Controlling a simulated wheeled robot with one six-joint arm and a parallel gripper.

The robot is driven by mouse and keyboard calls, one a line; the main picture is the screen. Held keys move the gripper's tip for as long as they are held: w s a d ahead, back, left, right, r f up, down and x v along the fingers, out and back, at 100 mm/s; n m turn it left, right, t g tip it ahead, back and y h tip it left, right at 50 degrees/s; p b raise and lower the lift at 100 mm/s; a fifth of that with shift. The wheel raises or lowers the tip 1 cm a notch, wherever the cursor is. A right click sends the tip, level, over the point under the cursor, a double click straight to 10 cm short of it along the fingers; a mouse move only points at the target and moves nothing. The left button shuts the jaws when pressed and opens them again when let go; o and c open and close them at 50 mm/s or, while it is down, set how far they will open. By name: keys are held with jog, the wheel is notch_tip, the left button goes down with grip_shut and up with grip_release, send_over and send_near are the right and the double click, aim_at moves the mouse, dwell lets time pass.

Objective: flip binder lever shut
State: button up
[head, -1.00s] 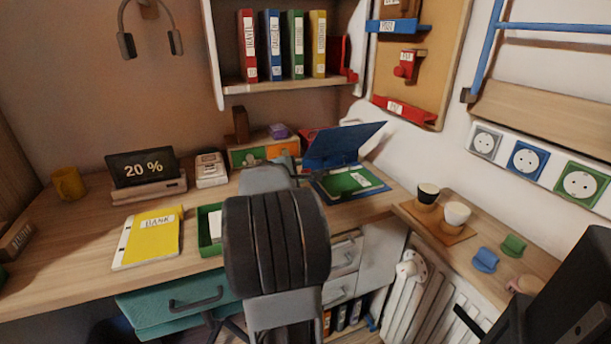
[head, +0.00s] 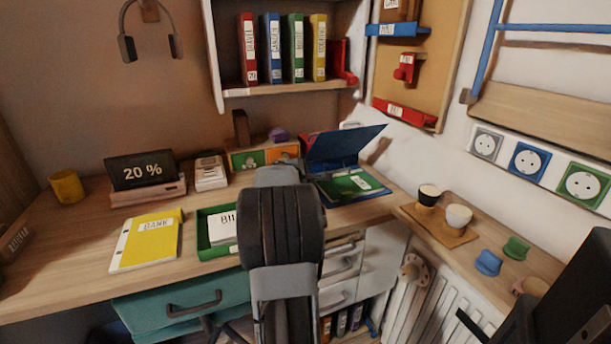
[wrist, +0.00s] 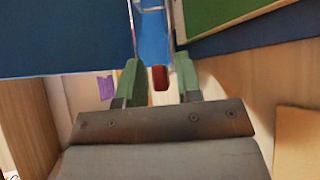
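The blue binder (head: 345,146) lies open on the desk, its cover raised at a tilt. A green sheet with a white label (head: 350,186) lies in it. In the wrist view, the binder's blue inside (wrist: 60,35) and the green sheet (wrist: 225,12) flank the metal ring parts. A small red piece (wrist: 160,78), apparently the lever's end, shows between the fingers of my gripper (wrist: 160,82). The green-tipped fingers are apart, with gaps visible on both sides of the red piece. In the head view my arm hides the gripper and lever.
A green tray (head: 204,241) with white papers and a yellow bank folder (head: 156,240) lie left of my arm. Two cups (head: 458,217) stand on a board at right. A shelf with several binders (head: 283,90) hangs above.

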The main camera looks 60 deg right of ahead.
grip_shut()
dwell(0.3)
jog(key=f+b, duration=0.1)
jog(key=b, duration=0.3)
jog(key=shift+a, duration=0.1)
jog(key=b, duration=0.2)
jog(key=shift+s+f+m+t+h+b, duration=0.2)
jog(key=shift+m+t+h+b, duration=0.1)
jog(key=shift+m+h, duration=0.1)
jog(key=shift+r+b, duration=0.1)
jog(key=shift+b, duration=0.25)
jog(key=shift+s+r, duration=0.15)
jog(key=shift+r, duration=0.1)
jog(key=shift+c, duration=0.5)
grip_release()
jog(key=shift+w+a, duration=0.1)
jog(key=shift+w, duration=0.1)
jog(key=o, duration=0.3)
